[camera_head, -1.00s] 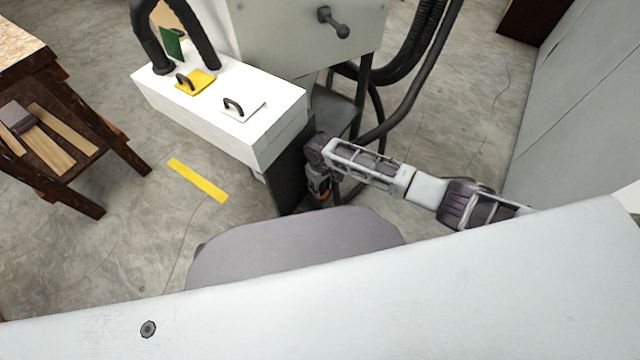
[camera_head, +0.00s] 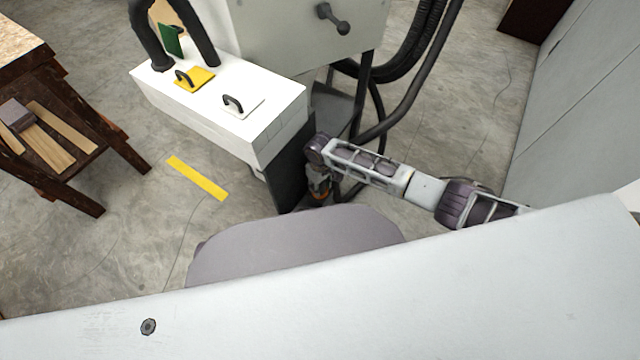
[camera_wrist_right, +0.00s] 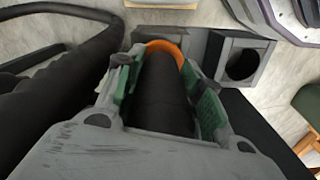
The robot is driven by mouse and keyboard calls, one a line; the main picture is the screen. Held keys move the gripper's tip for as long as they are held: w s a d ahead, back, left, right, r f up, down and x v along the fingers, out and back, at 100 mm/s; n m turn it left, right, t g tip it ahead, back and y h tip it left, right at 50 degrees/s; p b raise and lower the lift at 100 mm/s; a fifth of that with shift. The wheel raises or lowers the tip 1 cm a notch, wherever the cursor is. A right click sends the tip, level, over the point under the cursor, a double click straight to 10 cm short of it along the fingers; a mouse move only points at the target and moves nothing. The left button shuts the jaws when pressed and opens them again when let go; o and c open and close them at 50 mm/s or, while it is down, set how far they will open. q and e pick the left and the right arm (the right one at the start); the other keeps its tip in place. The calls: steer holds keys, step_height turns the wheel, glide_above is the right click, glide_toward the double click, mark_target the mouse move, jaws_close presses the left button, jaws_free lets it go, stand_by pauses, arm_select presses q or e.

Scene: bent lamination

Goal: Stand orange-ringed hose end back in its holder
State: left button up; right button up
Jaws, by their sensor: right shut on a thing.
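The hose end (camera_wrist_right: 165,95) is black with an orange ring (camera_wrist_right: 166,46) at its far end in the right wrist view. My right gripper (camera_wrist_right: 163,82) is shut on it, with green pads on either side. The gripper also shows in the head view (camera_head: 318,184), low beside the dark side of the white cabinet, with a bit of orange below it. A grey holder block (camera_wrist_right: 262,58) with a round, empty-looking opening is just right of the ring. Another grey part (camera_wrist_right: 196,46) adjoins it behind the ring; their contact is unclear. My left gripper is out of view.
A white cabinet (camera_head: 215,125) with yellow and white handled plates stands left of my right arm. Dark hoses (camera_head: 420,80) hang behind the arm and lie left in the wrist view. A wooden bench (camera_head: 60,150) stands at far left.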

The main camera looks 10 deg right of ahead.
steer(key=shift+f, duration=0.3)
steer(key=o, duration=1)
steer(key=shift+r, duration=0.1)
steer(key=shift+r, duration=5.9)
